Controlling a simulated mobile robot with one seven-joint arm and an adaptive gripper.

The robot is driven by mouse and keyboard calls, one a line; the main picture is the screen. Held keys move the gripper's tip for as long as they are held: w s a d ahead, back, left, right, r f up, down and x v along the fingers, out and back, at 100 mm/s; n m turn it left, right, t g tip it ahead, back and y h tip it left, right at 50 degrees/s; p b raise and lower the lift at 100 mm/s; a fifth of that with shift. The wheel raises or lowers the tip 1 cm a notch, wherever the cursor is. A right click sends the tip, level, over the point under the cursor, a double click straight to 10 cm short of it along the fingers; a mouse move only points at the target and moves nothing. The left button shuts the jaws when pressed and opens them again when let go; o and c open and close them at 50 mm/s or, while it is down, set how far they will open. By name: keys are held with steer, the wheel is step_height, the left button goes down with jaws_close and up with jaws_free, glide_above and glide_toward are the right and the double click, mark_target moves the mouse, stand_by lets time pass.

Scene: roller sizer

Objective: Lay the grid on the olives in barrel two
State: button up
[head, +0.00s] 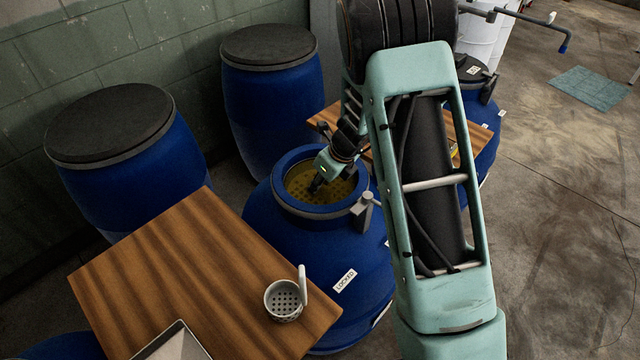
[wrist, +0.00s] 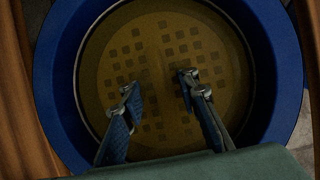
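The open blue barrel (head: 300,245) stands in the middle, and its blue rim (wrist: 290,70) rings the wrist view. Inside it lies the grid (wrist: 165,45), a round yellow-brown disc with square holes, apparently flat and under murky liquid. It also shows in the head view (head: 341,190). My gripper (wrist: 159,88) reaches into the barrel mouth, over the grid. Its two fingers are apart with nothing between them; in the head view it points down (head: 317,184). I cannot tell whether the fingertips touch the grid. No olives can be made out, and no number shows on the barrel.
Lidded blue barrels stand behind left (head: 135,165) and behind (head: 265,100); another (head: 485,110) is at right. A wooden board (head: 180,260) in front holds a perforated cup (head: 284,305). A clamp (head: 365,210) sits on the open barrel's rim. Floor at right is mostly clear.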

steer(key=shift+d+r, duration=0.1)
steer(key=shift+r, duration=0.45)
steer(key=p+v, duration=0.2)
steer(key=v, duration=0.9)
steer(key=shift+s, duration=0.15)
steer(key=shift+r, duration=0.1)
